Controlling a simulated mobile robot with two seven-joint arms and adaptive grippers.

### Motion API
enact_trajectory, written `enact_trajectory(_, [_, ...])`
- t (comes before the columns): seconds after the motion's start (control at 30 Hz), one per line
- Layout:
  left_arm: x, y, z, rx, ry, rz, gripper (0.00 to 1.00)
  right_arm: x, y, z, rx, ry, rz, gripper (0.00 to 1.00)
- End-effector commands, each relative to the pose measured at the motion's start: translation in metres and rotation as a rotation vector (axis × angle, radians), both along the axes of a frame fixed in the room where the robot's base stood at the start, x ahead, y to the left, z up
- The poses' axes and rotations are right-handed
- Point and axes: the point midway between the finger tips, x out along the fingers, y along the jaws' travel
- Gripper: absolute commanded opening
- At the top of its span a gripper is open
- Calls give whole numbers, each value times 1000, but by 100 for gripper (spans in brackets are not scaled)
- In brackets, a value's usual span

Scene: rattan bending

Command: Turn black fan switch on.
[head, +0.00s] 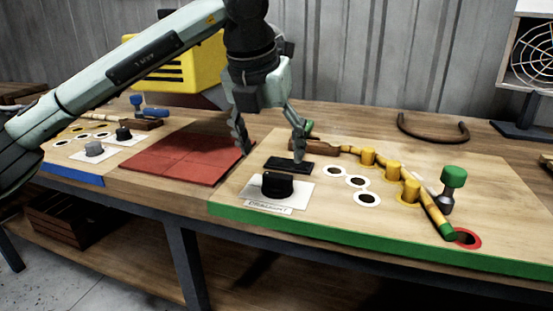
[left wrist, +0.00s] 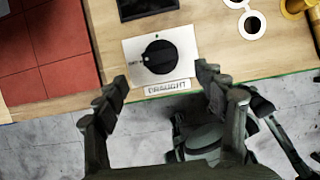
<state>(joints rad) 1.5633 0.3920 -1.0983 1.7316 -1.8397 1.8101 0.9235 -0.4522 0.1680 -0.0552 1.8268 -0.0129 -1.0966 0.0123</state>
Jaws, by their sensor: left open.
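The black fan switch (head: 277,186) is a round knob on a white plate labelled "DRAUGHT" near the green front edge of the board. In the left wrist view the knob (left wrist: 160,57) has a raised grip bar, with a small white mark at its left side beside tiny lettering. My left gripper (head: 271,153) is open above and behind the knob, fingers pointing down. My right gripper is not recognisable in either view.
A black block (head: 288,166) lies just behind the plate. A red tiled mat (head: 180,158) is left. A caged fan (head: 533,57) is at the far right.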

Motion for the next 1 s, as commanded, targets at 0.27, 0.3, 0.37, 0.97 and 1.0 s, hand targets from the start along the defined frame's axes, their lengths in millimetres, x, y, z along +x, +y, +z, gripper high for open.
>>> enact_trajectory(0.27, [9,-3,-25,10,0,1,71,-16,-1,-9,2,26,-1,0])
enact_trajectory(0.3, [12,-4,-31,8,0,0,71,-18,-1,-11,1,31,-2,0])
enact_trajectory(0.37, [15,-6,-41,9,-1,0,71,-21,-2,-16,2,40,-3,0])
enact_trajectory(0.97, [28,-10,-71,6,-3,0,68,-25,-3,-34,-2,48,5,0])
enact_trajectory(1.0, [28,-10,-71,6,-3,0,63,-25,-3,-34,-2,49,5,0])
